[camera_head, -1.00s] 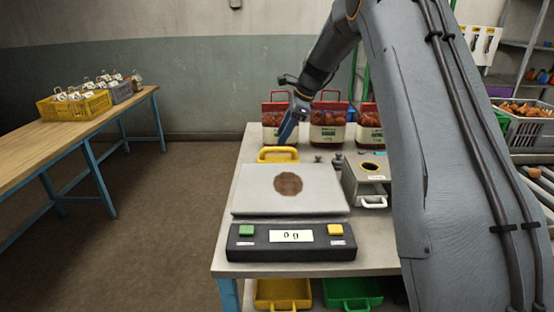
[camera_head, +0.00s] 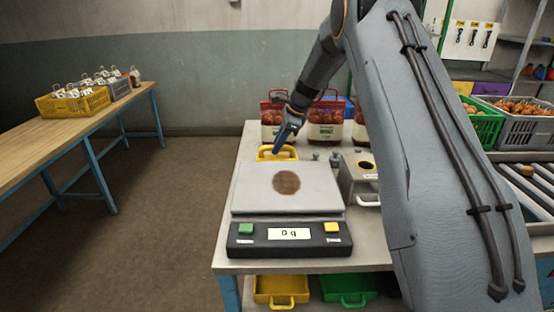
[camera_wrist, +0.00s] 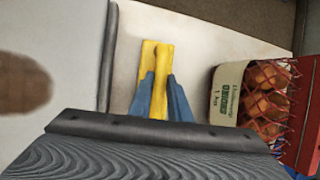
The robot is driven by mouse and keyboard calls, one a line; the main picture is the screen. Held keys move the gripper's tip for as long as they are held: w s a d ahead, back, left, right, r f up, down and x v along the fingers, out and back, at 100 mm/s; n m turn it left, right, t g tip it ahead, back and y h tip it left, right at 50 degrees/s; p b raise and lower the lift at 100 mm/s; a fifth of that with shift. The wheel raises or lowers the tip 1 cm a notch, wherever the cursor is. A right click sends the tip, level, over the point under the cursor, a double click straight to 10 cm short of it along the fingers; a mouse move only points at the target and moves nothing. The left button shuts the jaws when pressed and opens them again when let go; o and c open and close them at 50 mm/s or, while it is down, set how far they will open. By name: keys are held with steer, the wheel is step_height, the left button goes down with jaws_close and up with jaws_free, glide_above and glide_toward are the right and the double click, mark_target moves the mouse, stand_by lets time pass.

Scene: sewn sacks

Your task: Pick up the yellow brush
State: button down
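The yellow brush (camera_head: 268,152) lies on the table just behind the scale; my gripper partly hides it. In the wrist view the brush (camera_wrist: 147,55) shows as a flat yellow block with a raised handle bar along it. My gripper (camera_head: 278,149) reaches down to it with its blue fingers. In the wrist view the fingers of my gripper (camera_wrist: 160,82) stand on either side of the handle bar, close to it. They look open; I see no clear grip on the bar.
The scale (camera_head: 288,211) with a brown round patch stands in front of the brush. Red-topped sacks (camera_head: 326,125) stand behind and to the right. A grey metal box (camera_head: 352,185) is right of the scale. A wooden table (camera_head: 62,135) with crates is far left.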

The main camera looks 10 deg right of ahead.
stand_by(0.3)
step_height(320, 180, up, 9)
steer(key=b, duration=0.2)
steer(key=shift+b, duration=0.4)
steer(key=shift+r, duration=0.55)
